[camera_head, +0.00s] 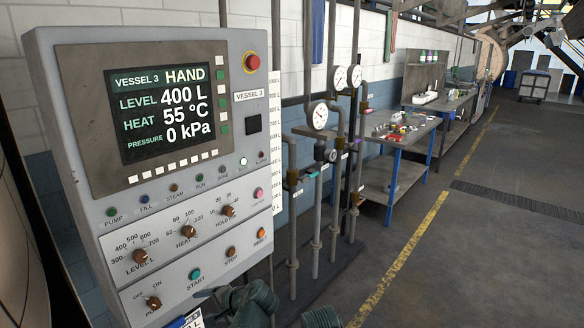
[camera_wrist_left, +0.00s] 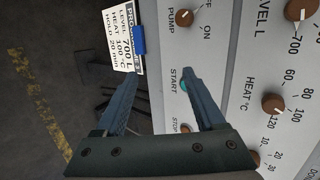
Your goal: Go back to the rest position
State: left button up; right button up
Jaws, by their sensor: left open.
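My left gripper (camera_head: 207,302) is low in front of the control panel (camera_head: 85,215) in the head view, partly cut off by the bottom edge. In the left wrist view its two fingers (camera_wrist_left: 163,72) stand apart with nothing between them. The teal START button (camera_wrist_left: 184,86) shows beside the right finger; it is also visible in the head view (camera_head: 195,275). The PUMP knob (camera_wrist_left: 185,18) lies beyond the fingertips. My right gripper is not seen.
The screen (camera_head: 160,100) reads HAND, 400 L, 55 °C, 0 kPa. A card (camera_wrist_left: 122,38) with a blue clip (camera_wrist_left: 138,40) is close to the left fingertip. Pipes with gauges (camera_head: 320,117) stand right of the panel.

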pick_arm(q)
jog(key=s+d+f+n+g+h, duration=0.3)
jog(key=s+f+n+h, duration=0.15)
jog(key=f, duration=0.25)
jog(key=s+d+m+g+h, duration=0.1)
jog(key=s+d+h, duration=0.1)
jog(key=s+d, duration=0.3)
jog(key=s+d+f+m+g+h, duration=0.1)
jog(key=s+d, duration=0.4)
jog(key=d, duration=0.6)
jog(key=shift+f+h+p, duration=0.3)
jog(key=shift+h, duration=0.25)
